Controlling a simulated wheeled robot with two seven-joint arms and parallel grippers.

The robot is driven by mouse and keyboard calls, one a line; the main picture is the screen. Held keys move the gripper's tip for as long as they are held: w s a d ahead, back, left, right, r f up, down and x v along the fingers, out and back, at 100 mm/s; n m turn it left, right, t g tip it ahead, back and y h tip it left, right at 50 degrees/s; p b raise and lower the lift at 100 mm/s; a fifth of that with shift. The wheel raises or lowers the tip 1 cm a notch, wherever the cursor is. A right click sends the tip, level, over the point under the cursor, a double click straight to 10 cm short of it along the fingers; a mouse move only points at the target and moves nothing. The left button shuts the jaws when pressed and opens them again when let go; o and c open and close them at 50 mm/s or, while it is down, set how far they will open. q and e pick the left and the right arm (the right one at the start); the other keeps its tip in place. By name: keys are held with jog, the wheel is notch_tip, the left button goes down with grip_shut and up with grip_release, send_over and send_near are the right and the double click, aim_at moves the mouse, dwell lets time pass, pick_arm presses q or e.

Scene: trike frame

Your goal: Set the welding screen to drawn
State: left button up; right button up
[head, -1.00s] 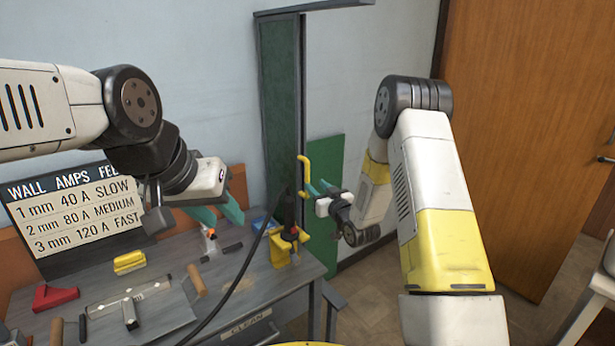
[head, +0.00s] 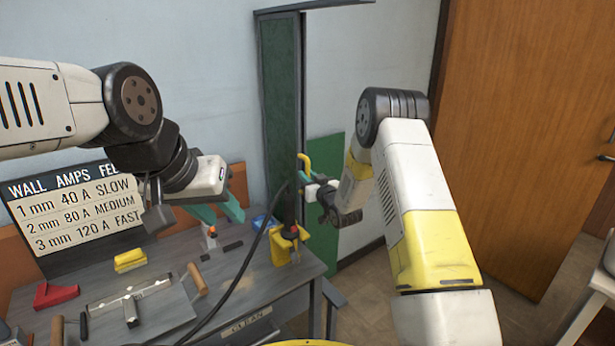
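The welding screen (head: 280,110) is a narrow dark green panel in a grey frame, standing at the back right of the bench below a top rail (head: 315,6). A yellow handle (head: 306,160) is on its right edge. My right gripper (head: 303,181) is at the handle's lower part, coming from the right. Its fingers are small and partly hidden, so I cannot tell whether they are shut or touch the handle. My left gripper (head: 222,210) has its teal fingers apart and empty, above the back of the bench.
The bench (head: 275,300) holds a red block (head: 55,295), a yellow block (head: 130,260), a metal T-shaped tool (head: 130,305) and a yellow stand (head: 283,248). A black cable (head: 240,280) crosses it. A lighter green panel (head: 325,200) is behind my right gripper. A wooden door (head: 530,130) is at right.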

grip_shut()
dwell(1.2)
